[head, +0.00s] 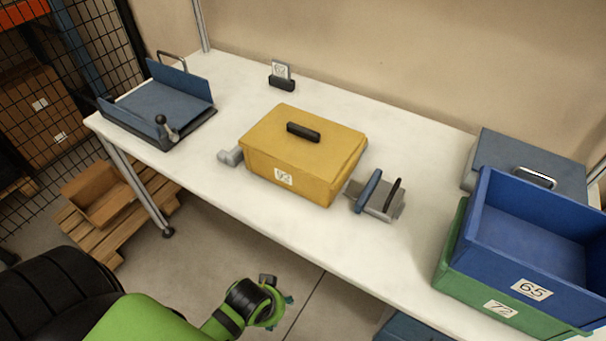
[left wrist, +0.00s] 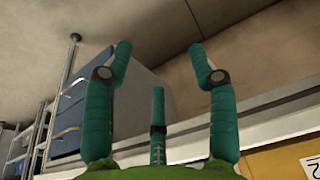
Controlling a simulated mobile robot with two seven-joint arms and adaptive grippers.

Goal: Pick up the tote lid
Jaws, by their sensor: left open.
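A yellow tote (head: 345,180) with a white number label stands in the middle of the white table. Its flat yellow lid (head: 275,135) lies on top and has a black bar handle (head: 303,131). My left gripper (head: 283,301) is low in front of the table, well apart from the tote and lid. In the left wrist view its teal fingers (left wrist: 160,62) are spread with nothing between them. A yellow labelled surface (left wrist: 275,162) shows at that view's lower right corner. My right gripper is in neither view.
A blue bin (head: 478,233) sits on a green bin (head: 452,262) at the right, before a grey-blue case (head: 505,150) with a silver handle. A grey device with dark handles (head: 383,199) is right of the tote. A blue tray (head: 165,105) stands at the left.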

